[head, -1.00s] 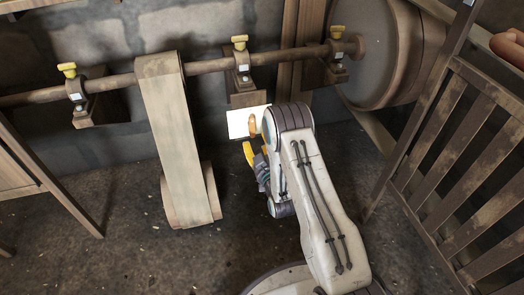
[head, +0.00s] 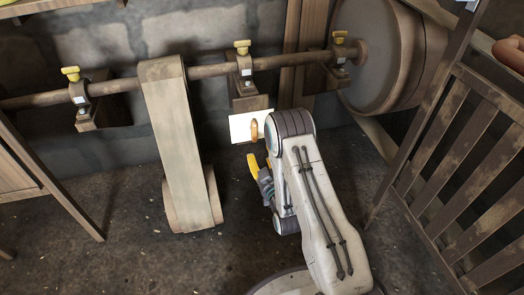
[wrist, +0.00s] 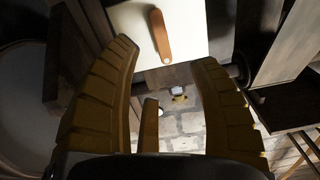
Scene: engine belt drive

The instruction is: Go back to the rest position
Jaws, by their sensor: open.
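In the head view my gripper (head: 254,168) is mostly hidden behind my white arm, with one yellow finger showing. A white panel with an orange-brown handle (wrist: 160,36) lies beyond the fingertips in the wrist view. In the head view the white panel (head: 240,128) sits below the middle shaft bracket, partly covered by my arm. I cannot tell the exact gap between the fingers and the handle.
A brown shaft (head: 212,70) runs along the block wall in brackets with yellow knobs. A wide belt (head: 182,150) hangs from it at left. A large round drum (head: 375,55) is at upper right. A slatted wooden fence (head: 455,160) stands at right. Floor near the belt is clear.

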